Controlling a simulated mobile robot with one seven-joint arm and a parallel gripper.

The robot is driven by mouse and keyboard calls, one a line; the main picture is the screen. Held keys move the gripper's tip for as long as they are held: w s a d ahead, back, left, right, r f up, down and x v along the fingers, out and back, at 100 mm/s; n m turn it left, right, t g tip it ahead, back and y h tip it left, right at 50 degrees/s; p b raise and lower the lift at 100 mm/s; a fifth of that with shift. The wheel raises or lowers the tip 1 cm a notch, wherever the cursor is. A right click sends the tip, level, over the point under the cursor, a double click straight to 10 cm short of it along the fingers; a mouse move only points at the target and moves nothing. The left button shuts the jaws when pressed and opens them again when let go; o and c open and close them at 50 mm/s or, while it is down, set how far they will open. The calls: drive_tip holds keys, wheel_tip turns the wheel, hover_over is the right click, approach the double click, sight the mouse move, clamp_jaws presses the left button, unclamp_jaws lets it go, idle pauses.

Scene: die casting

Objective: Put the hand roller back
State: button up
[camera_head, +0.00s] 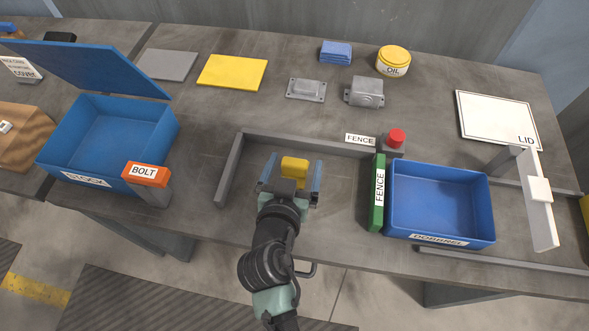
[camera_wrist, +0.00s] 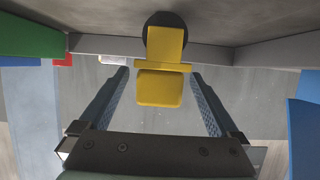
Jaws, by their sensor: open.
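A yellow piece (camera_head: 295,167) shows between the fingers of my gripper (camera_head: 293,172) over the near middle of the table. In the wrist view this yellow piece (camera_wrist: 160,88) has a crossbar and a narrower part that meets a dark round shape (camera_wrist: 165,25). It may be the hand roller, but I cannot tell for sure. My gripper (camera_wrist: 160,82) is open, with one blue-padded finger on each side and visible gaps to the yellow piece. The underside of the piece is hidden in the head view.
Grey fence bars (camera_head: 300,142) run behind and left of my gripper. A green fence block (camera_head: 377,192) and a blue bin (camera_head: 440,170) stand right, with a red button (camera_head: 396,138) behind. A lidded blue stock bin (camera_head: 85,183) and an orange bolt block (camera_head: 147,174) stand left.

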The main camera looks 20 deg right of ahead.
drive_tip(key=shift+x, duration=1.5)
clamp_jaws()
